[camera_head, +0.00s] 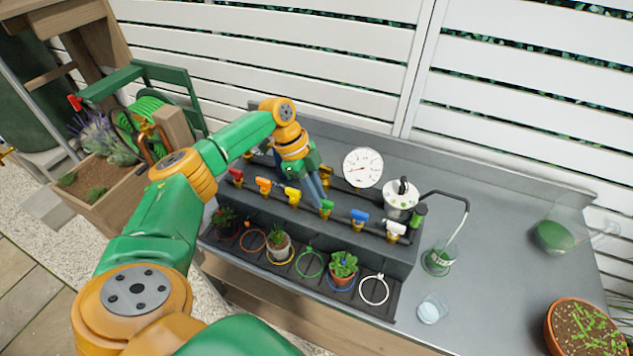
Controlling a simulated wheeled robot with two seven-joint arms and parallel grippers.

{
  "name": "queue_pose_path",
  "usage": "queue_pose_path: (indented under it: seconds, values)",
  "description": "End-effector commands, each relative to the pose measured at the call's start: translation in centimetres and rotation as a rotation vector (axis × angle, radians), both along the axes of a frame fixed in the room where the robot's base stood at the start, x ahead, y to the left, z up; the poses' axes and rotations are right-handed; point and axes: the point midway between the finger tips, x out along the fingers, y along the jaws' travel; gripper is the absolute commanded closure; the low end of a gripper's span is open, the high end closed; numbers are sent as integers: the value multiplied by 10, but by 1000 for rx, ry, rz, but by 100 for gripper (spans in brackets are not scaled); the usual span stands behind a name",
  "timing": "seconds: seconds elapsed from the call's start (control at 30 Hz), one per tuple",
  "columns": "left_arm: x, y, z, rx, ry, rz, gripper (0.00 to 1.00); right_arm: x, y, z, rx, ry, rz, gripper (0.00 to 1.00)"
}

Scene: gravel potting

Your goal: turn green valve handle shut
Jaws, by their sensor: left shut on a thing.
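The green valve handle (327,206) sits on the front face of the grey manifold box, between the yellow valve (292,194) and the blue valve (360,216). My left arm reaches over from the left, and my left gripper (323,200) points down with its fingertips at the green handle. It is shut on the handle, and the fingers hide part of it. The handle's exact angle is hard to tell. My right gripper does not show.
Red (236,175), orange (263,184) and white (396,229) valves share the row. Potted plants (343,265) and coloured rings stand below on a dark tray (375,305). A round gauge (362,168) rises behind. The bench's right side has bare metal around a glass cup (431,309).

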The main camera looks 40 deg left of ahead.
Motion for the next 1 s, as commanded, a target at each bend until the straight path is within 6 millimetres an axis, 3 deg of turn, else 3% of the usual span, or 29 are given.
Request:
queue_pose_path:
  seconds: [0.03, 0.13, 0.47, 0.8, 1.0]
  values:
    - [-2, -1, -2, 1, 6, -5, 79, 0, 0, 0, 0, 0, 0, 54]
    - [-1, 0, -2, 1, 5, -3, 54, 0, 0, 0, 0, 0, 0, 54]
    - [0, 2, 2, 1, 1, -1, 54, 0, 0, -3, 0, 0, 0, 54]
    - [-5, 24, 59, 2, 1, -2, 54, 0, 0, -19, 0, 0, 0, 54]
    - [-6, 26, 65, 1, 5, -3, 54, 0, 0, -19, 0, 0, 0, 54]
